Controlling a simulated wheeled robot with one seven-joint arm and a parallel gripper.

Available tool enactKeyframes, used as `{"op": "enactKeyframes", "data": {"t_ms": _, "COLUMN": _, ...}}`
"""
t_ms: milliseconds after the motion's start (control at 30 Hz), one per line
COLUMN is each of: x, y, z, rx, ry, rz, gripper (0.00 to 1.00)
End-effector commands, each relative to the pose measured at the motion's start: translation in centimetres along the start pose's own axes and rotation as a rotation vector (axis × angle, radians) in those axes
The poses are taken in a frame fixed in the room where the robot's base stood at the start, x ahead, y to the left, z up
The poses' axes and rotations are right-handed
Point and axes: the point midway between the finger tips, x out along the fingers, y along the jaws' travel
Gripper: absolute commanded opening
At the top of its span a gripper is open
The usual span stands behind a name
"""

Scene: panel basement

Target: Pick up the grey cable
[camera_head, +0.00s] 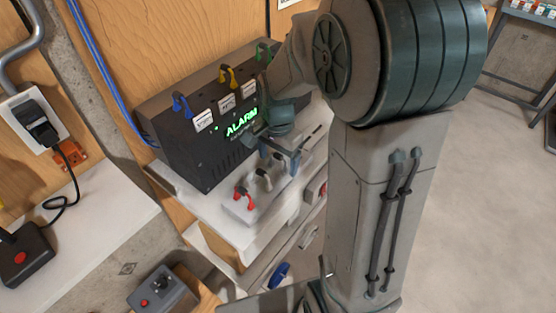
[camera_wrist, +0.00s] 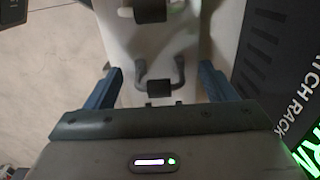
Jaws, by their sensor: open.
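The grey cable (camera_head: 264,180) is a short loop on the white ledge in front of the black alarm rack, just behind a red cable (camera_head: 243,197). My gripper (camera_head: 279,165) is above the ledge, close to the grey cable. In the wrist view, my gripper's two blue fingers (camera_wrist: 159,70) are spread wide. A grey loop with a dark middle block (camera_wrist: 159,88) shows between them, with a gap on each side. Whether the fingertips are down at its level is unclear.
The black rack (camera_head: 200,125) with a green ALARM sign stands beside my gripper, with blue (camera_head: 180,103), yellow (camera_head: 227,75) and green (camera_head: 263,52) cables on top. Open floor (camera_head: 480,200) lies at right.

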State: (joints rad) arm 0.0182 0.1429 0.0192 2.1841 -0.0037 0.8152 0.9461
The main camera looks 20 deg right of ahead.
Motion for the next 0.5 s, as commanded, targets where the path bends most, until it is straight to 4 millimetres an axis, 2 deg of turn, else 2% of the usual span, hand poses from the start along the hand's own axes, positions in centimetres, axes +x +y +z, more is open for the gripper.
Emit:
{"op": "enactKeyframes", "data": {"t_ms": 267, "x": 0.42, "y": 0.01, "z": -0.01, "rx": 0.0, "ry": 0.0, "rz": 0.0, "gripper": 0.78}}
{"op": "enactKeyframes", "data": {"t_ms": 433, "x": 0.39, "y": 0.01, "z": -0.02, "rx": 0.0, "ry": 0.0, "rz": -0.001, "gripper": 0.3}}
{"op": "enactKeyframes", "data": {"t_ms": 500, "x": 0.39, "y": 0.01, "z": -0.02, "rx": 0.0, "ry": 0.001, "rz": -0.001, "gripper": 0.3}}
